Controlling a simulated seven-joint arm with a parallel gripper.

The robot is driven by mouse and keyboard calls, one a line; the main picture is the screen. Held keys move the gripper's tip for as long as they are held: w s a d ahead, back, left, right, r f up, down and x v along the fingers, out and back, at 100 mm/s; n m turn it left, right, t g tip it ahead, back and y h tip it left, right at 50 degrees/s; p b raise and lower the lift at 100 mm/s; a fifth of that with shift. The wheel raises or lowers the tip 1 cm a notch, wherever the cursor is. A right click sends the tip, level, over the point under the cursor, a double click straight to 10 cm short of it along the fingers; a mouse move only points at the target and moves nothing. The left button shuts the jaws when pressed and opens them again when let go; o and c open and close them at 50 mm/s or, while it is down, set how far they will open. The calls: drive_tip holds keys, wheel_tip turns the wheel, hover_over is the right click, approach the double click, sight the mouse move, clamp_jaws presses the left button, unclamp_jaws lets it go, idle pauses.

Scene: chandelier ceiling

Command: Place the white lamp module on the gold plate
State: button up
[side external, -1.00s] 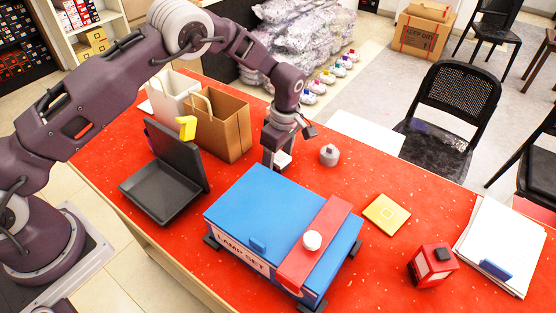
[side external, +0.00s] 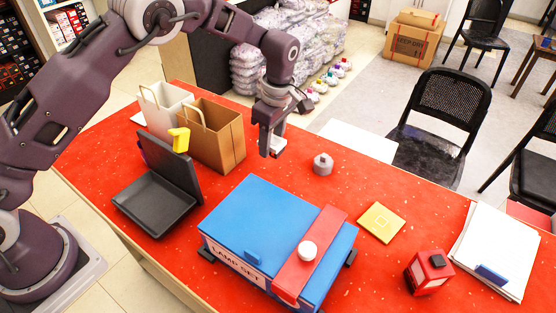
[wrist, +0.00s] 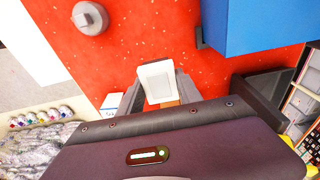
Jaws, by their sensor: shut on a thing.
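The white lamp module (wrist: 156,82) is a small white block held between the fingers of my gripper (wrist: 162,88) in the wrist view. In the side view my gripper (side external: 271,147) is raised above the red table behind the blue box, shut on the white module (side external: 277,144). The gold plate (side external: 381,222) is a flat yellow square with a square outline, lying on the table to the right of the blue box. The plate's top is bare. My gripper is apart from it, to its upper left. The plate is not visible in the wrist view.
The blue lamp set box (side external: 262,224) with a red strap and white knob stands between gripper and front edge. A grey round knob piece (side external: 322,164) stands near the gripper. A red lantern (side external: 428,272), papers (side external: 497,243), black open case (side external: 157,205) and brown bag (side external: 218,137) surround.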

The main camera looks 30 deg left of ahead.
drive_tip(key=shift+r, duration=0.6)
drive_tip(key=w+d+m, duration=0.4)
drive_tip(key=d+m, duration=0.1)
drive_tip(key=m, duration=0.1)
drive_tip(key=m+t+h, duration=0.1)
drive_tip(key=m+h, duration=0.1)
drive_tip(key=m, duration=1.9)
hover_over(367, 224)
drive_tip(key=f, duration=0.9)
drive_tip(key=shift+s+a, duration=0.1)
drive_tip(key=shift+a, duration=0.1)
drive_tip(key=o, duration=1.4)
drive_tip(key=shift+f, duration=0.15)
drive_tip(key=shift+c, duration=0.2)
